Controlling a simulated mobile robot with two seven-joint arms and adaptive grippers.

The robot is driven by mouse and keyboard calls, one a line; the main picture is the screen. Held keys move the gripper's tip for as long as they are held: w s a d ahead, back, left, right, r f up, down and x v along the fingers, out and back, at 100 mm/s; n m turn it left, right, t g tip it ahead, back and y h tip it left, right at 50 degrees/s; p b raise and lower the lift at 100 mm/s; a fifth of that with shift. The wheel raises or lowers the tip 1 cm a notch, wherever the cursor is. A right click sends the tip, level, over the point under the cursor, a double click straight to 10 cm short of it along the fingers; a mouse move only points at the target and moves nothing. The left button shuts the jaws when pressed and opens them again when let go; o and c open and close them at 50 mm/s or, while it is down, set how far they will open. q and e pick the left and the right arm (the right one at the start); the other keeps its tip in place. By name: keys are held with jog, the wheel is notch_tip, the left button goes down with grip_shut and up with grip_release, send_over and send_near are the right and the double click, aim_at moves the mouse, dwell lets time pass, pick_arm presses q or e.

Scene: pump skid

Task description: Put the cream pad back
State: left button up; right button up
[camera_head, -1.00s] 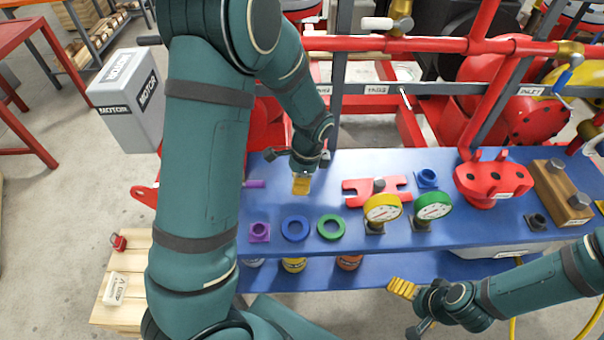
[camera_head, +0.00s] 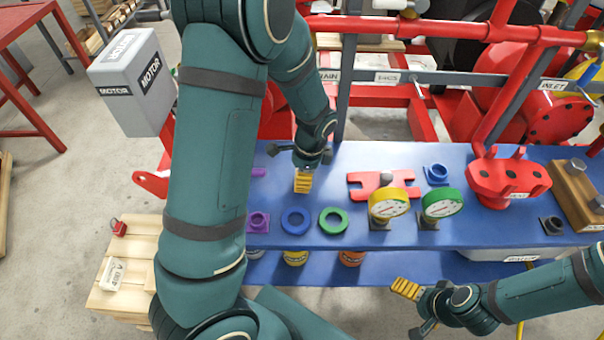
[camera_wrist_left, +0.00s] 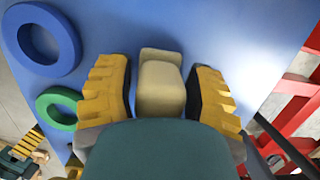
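The cream pad (camera_wrist_left: 160,88) shows in the left wrist view, between the yellow fingers of my left gripper (camera_wrist_left: 162,95), over the blue bench top. Narrow gaps show between the pad and the fingers, so the gripper is open around it. Whether the pad rests on the bench cannot be told. In the head view my left gripper (camera_head: 303,186) points down at the bench, behind the blue ring (camera_head: 295,221), and the pad is not distinguishable. My right gripper (camera_head: 414,309) is in front of the bench, fingers apart, empty.
A red casting (camera_head: 508,178) is at right. A wooden pallet (camera_head: 140,255) stands left.

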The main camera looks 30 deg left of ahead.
pick_arm(q)
jog(key=shift+r, duration=0.1)
jog(key=shift+r, duration=0.25)
jog(key=r+p, duration=0.1)
jog(key=r, duration=0.3)
jog(key=d+r+p, duration=0.1)
jog(key=r, duration=0.2)
jog(key=w+r+p, duration=0.1)
jog(key=r, duration=0.3)
jog(key=shift+d+r, duration=0.25)
jog(key=shift+r, duration=0.1)
jog(key=shift+f, duration=0.1)
